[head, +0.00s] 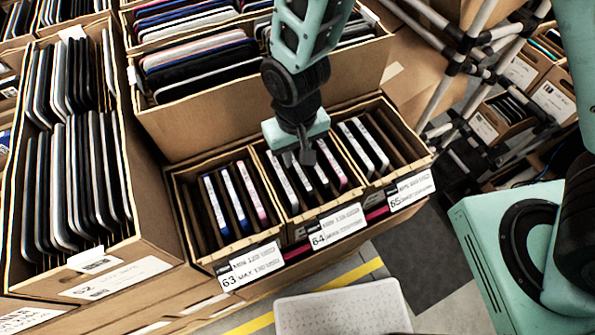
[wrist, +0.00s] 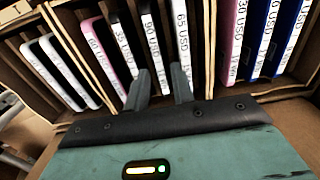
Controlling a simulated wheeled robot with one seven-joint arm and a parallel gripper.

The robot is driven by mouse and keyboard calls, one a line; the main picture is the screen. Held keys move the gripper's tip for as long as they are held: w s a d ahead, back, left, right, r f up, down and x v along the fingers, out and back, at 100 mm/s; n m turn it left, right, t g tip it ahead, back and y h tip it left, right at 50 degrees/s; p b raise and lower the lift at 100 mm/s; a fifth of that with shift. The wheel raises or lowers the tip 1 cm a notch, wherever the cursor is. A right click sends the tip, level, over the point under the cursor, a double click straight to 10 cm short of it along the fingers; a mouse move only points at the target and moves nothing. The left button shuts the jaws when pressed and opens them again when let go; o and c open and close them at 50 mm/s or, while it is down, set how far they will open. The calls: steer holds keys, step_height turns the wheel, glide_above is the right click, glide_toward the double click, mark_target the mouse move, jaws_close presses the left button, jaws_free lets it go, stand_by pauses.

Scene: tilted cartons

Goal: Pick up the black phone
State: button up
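Black phones with white price edges stand upright in the carton marked 64 (head: 290,222), beside a pink one (head: 332,165). I cannot tell which black phone is meant. My gripper (head: 302,158) is over this carton, pointing down. In the wrist view its two fingers (wrist: 160,84) are apart. A black phone marked 90 USD (wrist: 153,42) shows in the gap between them, but I cannot tell whether the fingers touch it. A phone marked 65 USD (wrist: 182,40) stands beside the right finger. My gripper hides part of the carton in the head view.
Carton 63 (head: 229,250) with blue and pink phones adjoins on the left, carton 65 (head: 397,180) on the right. Larger cartons of tablets stand behind (head: 190,130) and at far left (head: 150,250). A white tray (head: 340,310) is in front. A pipe rack (head: 450,85) stands right.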

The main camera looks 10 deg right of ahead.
mark_target(297, 167)
steer(key=shift+d+f+p, duration=0.1)
steer(key=shift+f+p, duration=0.9)
steer(key=shift+f, duration=1.4)
jaws_close()
